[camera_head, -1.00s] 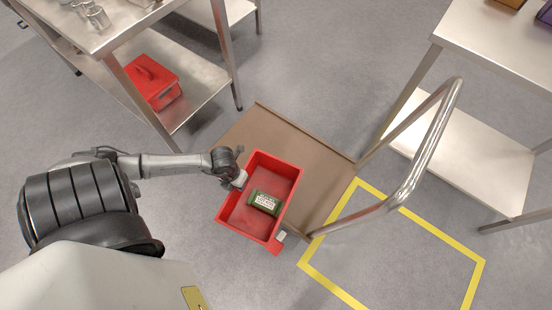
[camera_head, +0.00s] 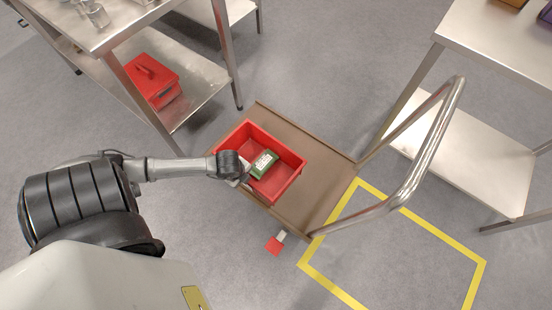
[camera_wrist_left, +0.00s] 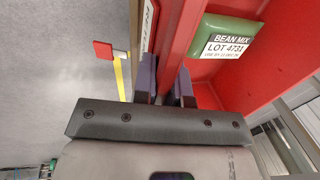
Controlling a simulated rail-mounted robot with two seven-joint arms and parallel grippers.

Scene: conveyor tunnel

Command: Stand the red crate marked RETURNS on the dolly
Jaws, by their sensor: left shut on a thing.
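The red crate (camera_head: 292,182) holds a green packet (camera_head: 263,163), whose label reads "BEAN MIX LOT 4731" in the wrist view (camera_wrist_left: 225,45). My left gripper (camera_head: 243,177) is shut on the crate's near-left wall. In the wrist view its dark fingers (camera_wrist_left: 166,82) straddle that wall. A white label (camera_wrist_left: 149,25) with partly visible lettering is on the wall's outer face. The crate is over the brown deck of the dolly (camera_head: 318,170), towards its left side. I cannot tell whether it touches the deck. My right gripper is not in view.
The dolly's metal handle (camera_head: 428,148) rises at its right. A red pedal (camera_head: 274,246) sticks out at its near edge. A steel table (camera_head: 185,85) with another red box (camera_head: 152,82) stands at upper left, another table (camera_head: 478,165) at right. Yellow floor lines (camera_head: 335,287) lie at lower right.

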